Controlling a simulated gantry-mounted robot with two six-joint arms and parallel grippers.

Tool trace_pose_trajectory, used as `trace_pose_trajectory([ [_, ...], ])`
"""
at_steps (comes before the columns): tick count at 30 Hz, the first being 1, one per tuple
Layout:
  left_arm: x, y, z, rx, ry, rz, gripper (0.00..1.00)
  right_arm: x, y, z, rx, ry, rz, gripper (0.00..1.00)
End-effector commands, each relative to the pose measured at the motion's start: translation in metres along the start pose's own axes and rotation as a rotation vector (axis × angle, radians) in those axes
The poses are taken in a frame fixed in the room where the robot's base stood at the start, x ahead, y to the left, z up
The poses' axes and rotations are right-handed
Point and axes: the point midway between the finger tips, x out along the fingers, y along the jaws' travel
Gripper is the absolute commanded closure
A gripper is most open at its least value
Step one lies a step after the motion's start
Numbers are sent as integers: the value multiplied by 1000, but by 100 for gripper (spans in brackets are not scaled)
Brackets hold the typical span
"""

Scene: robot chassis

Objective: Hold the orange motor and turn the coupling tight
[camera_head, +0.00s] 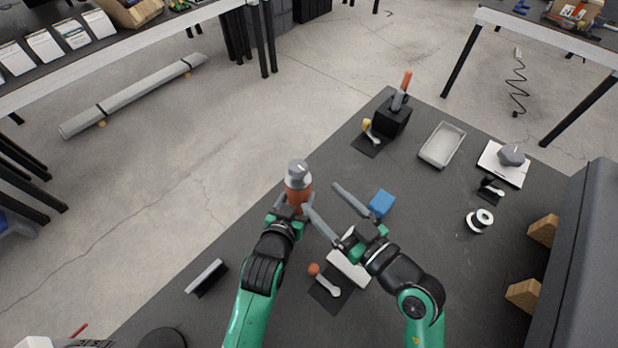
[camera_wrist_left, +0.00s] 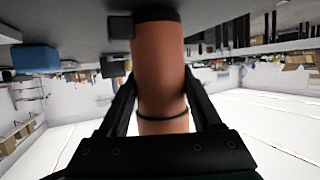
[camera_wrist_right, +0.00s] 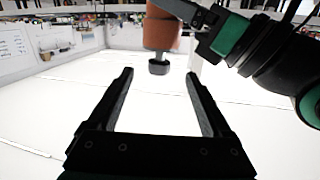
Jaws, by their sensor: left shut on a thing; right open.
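The orange motor (camera_head: 297,194) stands roughly upright in my left gripper (camera_head: 293,207), with the grey coupling (camera_head: 298,171) at its top. In the left wrist view the orange body (camera_wrist_left: 160,65) lies between the two black fingers. The coupling is not clear in that view. My right gripper (camera_head: 322,198) is open and empty, just right of the motor, its fingers pointing towards it. In the right wrist view the motor (camera_wrist_right: 162,32) and the coupling's dark end (camera_wrist_right: 159,67) appear beyond the open fingers (camera_wrist_right: 159,78), apart from them.
A blue block (camera_head: 381,203) sits right of my right gripper. An orange-ended tool (camera_head: 328,286) lies on a dark mat near my arms. A grey tray (camera_head: 442,145), a white spool (camera_head: 480,220) and a black block holding a tool (camera_head: 391,118) stand farther back.

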Motion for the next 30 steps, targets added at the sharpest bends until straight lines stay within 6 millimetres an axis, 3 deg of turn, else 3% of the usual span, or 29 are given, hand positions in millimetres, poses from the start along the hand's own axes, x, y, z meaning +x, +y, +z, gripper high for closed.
trace_pose_trajectory([
  [4,0,0,6,0,-15,0,100,16,18,4,8,-28,-154,17],
  [9,0,0,6,0,-15,0,100,16,31,-11,1,26,-307,17],
  [19,0,0,7,0,-15,0,100,20,31,-19,-5,59,-355,17],
  [23,0,0,7,0,-15,0,100,39,23,-20,-5,58,-356,17],
  [30,1,0,7,0,-16,0,100,92,3,-23,-3,58,-356,17],
])
